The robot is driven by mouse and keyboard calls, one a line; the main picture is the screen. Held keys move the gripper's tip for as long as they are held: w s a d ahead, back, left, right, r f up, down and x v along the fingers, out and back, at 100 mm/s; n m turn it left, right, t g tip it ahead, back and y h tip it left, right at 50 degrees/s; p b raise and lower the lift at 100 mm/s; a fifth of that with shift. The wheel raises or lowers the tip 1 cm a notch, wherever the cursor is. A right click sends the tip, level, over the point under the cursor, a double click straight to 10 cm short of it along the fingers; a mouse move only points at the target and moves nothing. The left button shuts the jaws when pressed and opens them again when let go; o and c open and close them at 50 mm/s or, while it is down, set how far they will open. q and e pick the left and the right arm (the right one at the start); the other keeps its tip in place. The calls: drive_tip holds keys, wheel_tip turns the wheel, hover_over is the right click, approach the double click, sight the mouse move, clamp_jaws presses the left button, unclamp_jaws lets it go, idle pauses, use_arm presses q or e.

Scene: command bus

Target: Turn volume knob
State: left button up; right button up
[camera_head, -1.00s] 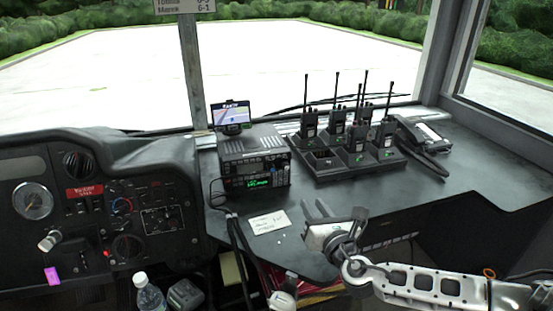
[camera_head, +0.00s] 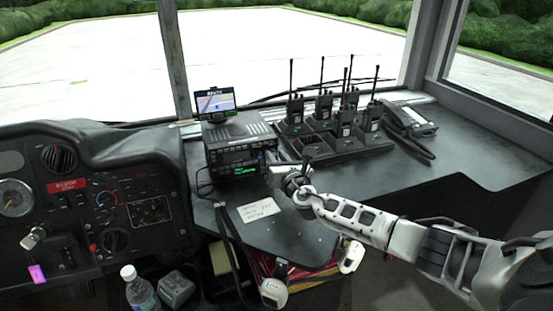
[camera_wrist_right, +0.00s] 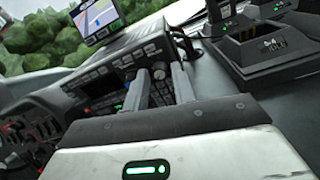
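The black radio unit (camera_head: 240,150) stands on the dash top, its lit green display (camera_head: 245,170) low on its front. My right gripper (camera_head: 277,165) is at the unit's right front edge in the head view. In the right wrist view its two grey fingers (camera_wrist_right: 160,78) are parted and point at the radio's front panel (camera_wrist_right: 105,80). A small round knob (camera_wrist_right: 158,72) shows between the fingertips; I cannot tell whether they touch it. Another knob (camera_wrist_right: 150,49) sits above. No labels are readable, so I cannot tell which is the volume knob. My left gripper is out of view.
A small screen (camera_head: 215,101) stands on the radio unit. A charging rack (camera_head: 345,146) with several handheld radios stands close to its right, with a telephone handset (camera_head: 410,125) beyond. A paper note (camera_head: 258,210) lies in front. The dash top at right is clear.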

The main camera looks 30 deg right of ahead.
drive_tip(key=shift+w, duration=0.25)
clamp_jaws()
